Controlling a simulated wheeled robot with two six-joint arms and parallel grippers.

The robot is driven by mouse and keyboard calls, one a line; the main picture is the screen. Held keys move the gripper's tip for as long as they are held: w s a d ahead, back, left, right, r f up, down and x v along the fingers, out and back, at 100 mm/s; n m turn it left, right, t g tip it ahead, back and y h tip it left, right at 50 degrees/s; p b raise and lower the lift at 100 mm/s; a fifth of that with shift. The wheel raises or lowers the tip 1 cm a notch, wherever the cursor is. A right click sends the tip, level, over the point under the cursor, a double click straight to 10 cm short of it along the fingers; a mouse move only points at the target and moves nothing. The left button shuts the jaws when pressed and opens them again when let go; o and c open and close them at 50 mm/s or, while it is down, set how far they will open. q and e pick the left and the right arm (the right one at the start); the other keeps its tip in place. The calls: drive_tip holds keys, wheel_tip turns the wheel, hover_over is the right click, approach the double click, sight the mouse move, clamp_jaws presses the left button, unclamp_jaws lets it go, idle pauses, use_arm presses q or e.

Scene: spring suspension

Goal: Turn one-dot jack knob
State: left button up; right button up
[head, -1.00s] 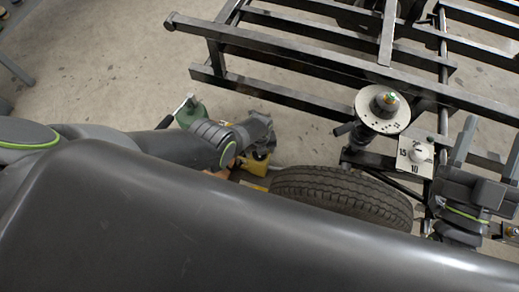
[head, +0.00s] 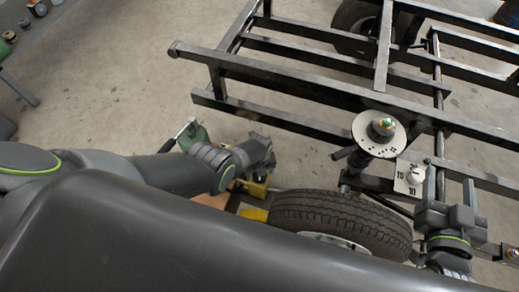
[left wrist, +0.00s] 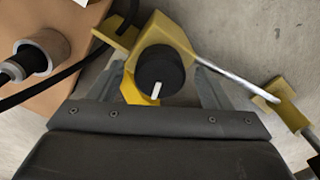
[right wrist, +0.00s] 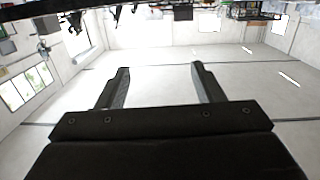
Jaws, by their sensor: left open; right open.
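In the left wrist view a round black knob (left wrist: 160,72) with a white mark sits on a yellow jack (left wrist: 177,28). A silver rod runs from the jack to a yellow bracket (left wrist: 285,105). I see no dot label on it. My left gripper (left wrist: 160,80) is open, its fingers on either side of the knob; contact cannot be told. In the head view yellow jack parts (head: 254,213) show left of the tyre, and my left arm hides the knob. My right gripper (head: 449,182) is open and empty, at the right; its fingers also show in the right wrist view (right wrist: 160,70).
A black tyre (head: 340,217) lies in front of a dark steel frame (head: 300,80). A brown box (left wrist: 60,75) is left of the jack. Bare floor lies behind.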

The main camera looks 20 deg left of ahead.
use_arm(q)
wheel_tip(320, 180, up, 2)
drive_tip(key=shift+r+p, duration=0.1)
drive_tip(key=shift+p, duration=0.85)
wheel_tip(320, 180, up, 2)
drive_tip(key=shift+r+p, duration=0.1)
drive_tip(key=shift+p, duration=0.95)
use_arm(e)
drive_tip(key=s+a+f+g+y, duration=0.3)
drive_tip(key=s+f+g, duration=1.05)
drive_tip(key=f, duration=0.25)
use_arm(q)
wheel_tip(320, 180, up, 11)
drive_tip(key=p, duration=1)
drive_tip(key=shift+r, duration=0.2)
use_arm(e)
drive_tip(key=s+d+f+g+h, duration=0.1)
drive_tip(key=s+d+f, duration=0.1)
drive_tip(key=f, duration=0.6)
drive_tip(key=s+d+f+g+h, duration=0.1)
drive_tip(key=s+f, duration=0.3)
drive_tip(key=f, duration=0.4)
drive_tip(key=shift+s+d+f+g, duration=0.35)
drive_tip(key=shift+d+f, duration=0.05)
drive_tip(key=shift+d, duration=0.35)
